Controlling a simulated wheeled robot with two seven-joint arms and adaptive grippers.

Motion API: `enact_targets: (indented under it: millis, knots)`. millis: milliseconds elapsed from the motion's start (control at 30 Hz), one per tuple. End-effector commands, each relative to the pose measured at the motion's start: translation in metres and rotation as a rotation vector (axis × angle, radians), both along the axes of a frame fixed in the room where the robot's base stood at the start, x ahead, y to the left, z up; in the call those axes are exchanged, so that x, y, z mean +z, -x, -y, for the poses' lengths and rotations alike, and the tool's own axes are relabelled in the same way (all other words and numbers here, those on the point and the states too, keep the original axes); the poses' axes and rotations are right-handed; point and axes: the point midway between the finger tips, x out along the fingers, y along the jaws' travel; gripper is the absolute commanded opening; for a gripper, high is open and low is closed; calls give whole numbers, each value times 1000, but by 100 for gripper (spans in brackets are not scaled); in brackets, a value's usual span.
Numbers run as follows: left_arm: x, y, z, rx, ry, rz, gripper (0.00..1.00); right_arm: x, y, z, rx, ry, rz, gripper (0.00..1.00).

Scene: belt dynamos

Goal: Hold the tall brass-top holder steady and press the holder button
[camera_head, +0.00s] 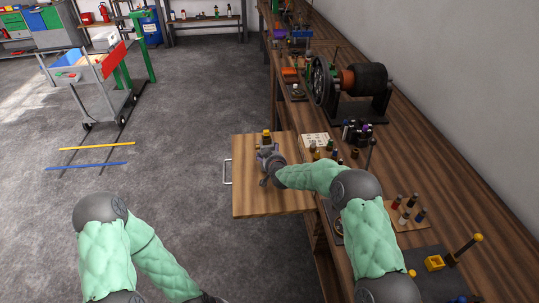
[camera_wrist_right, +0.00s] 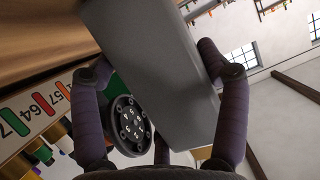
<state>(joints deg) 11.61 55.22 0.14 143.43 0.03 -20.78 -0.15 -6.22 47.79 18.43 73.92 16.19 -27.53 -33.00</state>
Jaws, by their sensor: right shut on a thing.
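A tall holder (camera_head: 266,133) with a yellow, brass-like top stands at the pull-out wooden board beside the bench. My right gripper (camera_head: 267,154) is around its upper part, and its body is mostly hidden by the gripper in the head view. In the right wrist view, the fingers press on both sides of a large grey block-like body (camera_wrist_right: 150,70), seemingly this holder. A dark round disc (camera_wrist_right: 130,122) with pale marks shows beside the grey body, near the left finger. I cannot make out the holder button.
The wooden board (camera_head: 240,195) is otherwise largely bare. The long bench (camera_head: 420,165) carries a dark motor-like machine (camera_head: 350,85), a white card (camera_head: 315,140), small bottles and a yellow block (camera_head: 434,262). A grey cart (camera_head: 95,80) stands on the open floor.

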Motion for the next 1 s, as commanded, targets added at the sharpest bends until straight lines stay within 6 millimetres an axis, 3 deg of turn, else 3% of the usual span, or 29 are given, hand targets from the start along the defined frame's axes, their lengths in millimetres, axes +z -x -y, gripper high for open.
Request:
enact_targets:
  millis: [867, 1000]
  knots:
    - [-2, 0, 0, 0, 0, 0, 40, -5, 1, 0, 1, 0, -3, 24]
    - [-2, 0, 0, 0, 0, 0, 6, -5, 1, 0, 1, 0, -3, 24]
